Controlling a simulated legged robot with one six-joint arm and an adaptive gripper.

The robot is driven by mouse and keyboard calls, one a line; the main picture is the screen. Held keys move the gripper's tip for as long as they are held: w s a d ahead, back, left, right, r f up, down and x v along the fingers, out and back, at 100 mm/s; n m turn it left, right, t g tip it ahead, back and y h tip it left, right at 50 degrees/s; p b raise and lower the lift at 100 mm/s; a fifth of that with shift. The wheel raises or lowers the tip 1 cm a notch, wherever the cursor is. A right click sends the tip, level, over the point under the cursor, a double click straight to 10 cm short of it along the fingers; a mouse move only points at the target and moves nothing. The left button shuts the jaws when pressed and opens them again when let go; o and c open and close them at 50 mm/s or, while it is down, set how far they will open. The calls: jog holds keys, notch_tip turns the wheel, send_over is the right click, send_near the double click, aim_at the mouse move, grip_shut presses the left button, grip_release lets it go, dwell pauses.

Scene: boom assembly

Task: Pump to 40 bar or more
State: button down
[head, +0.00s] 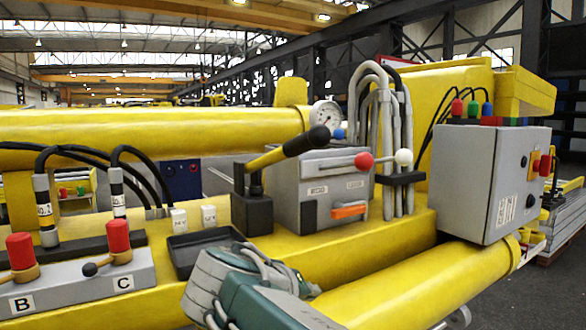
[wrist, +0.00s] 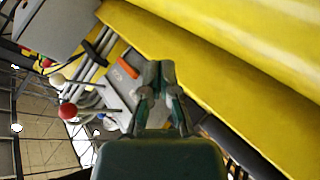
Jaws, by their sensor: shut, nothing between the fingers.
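The hand pump has a black base (head: 252,212) on the yellow boom and a yellow lever ending in a black grip (head: 306,141). The lever slants up to the right. A round white pressure gauge (head: 326,115) stands just behind the grip; its reading is too small to tell. My gripper (wrist: 159,72) is shut and empty in the wrist view, with the grey valve box beyond its fingertips. In the head view my green-grey arm is low in the middle, in front of the boom and apart from the lever; its fingertips cannot be made out there.
The grey valve box (head: 290,200) carries red (head: 363,161) and white (head: 403,157) knobbed levers. Grey hoses (head: 385,125) rise behind it. A grey control box (head: 490,180) is at right. A black tray (head: 190,258) and red-capped valves (head: 117,237) are at left. A yellow cylinder (head: 425,288) crosses the front.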

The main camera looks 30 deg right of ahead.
jog(key=w+a+r+m+h, duration=0.2)
jog(key=r+m+h, duration=0.1)
jog(key=r, duration=0.4)
jog(key=w+a+r+m+h, duration=0.3)
jog(key=r+h, duration=0.2)
jog(key=r, duration=0.3)
jog(key=w+a+r+m+h, duration=0.2)
jog(key=w+r+m+h, duration=0.1)
jog(key=r, duration=0.5)
jog(key=shift+a+h, duration=0.25)
jog(key=shift+h, duration=0.45)
jog(key=shift+d+r, duration=0.1)
jog(key=shift+r, duration=0.05)
jog(key=d+r, duration=0.1)
jog(key=d, duration=0.8)
jog(key=shift+w, duration=0.35)
jog(key=shift+d+f, duration=0.1)
